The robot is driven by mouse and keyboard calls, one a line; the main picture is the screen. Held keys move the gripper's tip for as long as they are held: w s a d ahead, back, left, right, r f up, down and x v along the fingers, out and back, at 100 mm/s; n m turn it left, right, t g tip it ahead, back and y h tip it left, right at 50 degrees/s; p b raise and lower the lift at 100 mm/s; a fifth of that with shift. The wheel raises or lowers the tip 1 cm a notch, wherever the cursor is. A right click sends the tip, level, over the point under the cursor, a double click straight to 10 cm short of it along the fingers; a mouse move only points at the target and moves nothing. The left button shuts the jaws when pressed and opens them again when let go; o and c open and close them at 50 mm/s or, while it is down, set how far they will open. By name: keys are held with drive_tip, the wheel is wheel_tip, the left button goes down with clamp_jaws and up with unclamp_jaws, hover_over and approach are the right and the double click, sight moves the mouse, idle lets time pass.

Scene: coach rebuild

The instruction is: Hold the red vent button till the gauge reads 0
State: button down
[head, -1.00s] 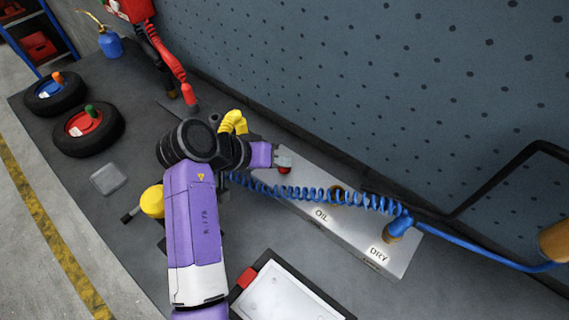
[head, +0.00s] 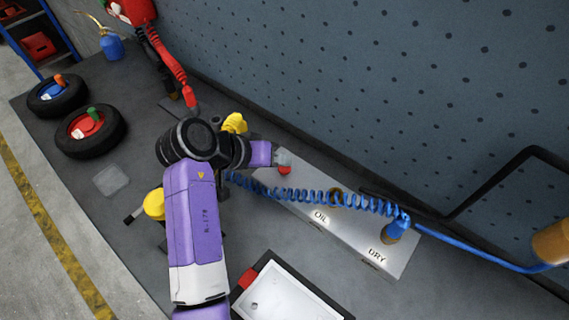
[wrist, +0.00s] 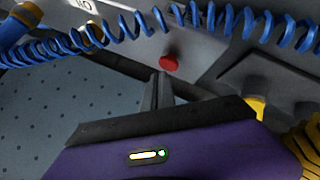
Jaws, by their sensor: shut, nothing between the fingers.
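The red vent button (head: 285,170) is on the sloping grey metal panel, just below my gripper's tip in the head view. The button also shows in the wrist view (wrist: 169,62), just past the fingertips. My gripper (head: 284,158) is shut and empty, and its fingers (wrist: 161,76) point at the button. I cannot tell whether they touch it. No gauge face is readable in either view; my arm hides part of the panel's left end.
A coiled blue hose (head: 310,197) runs across the panel (head: 345,232), close to my gripper, to a blue fitting near the DRY label. A tray (head: 285,298) lies in front. A pegboard wall rises behind.

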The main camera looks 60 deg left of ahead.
sight(281, 170)
drive_tip(key=shift+r, duration=0.3)
drive_tip(key=shift+r+p, duration=2.1)
drive_tip(key=shift+r, duration=0.35)
idle(0.8)
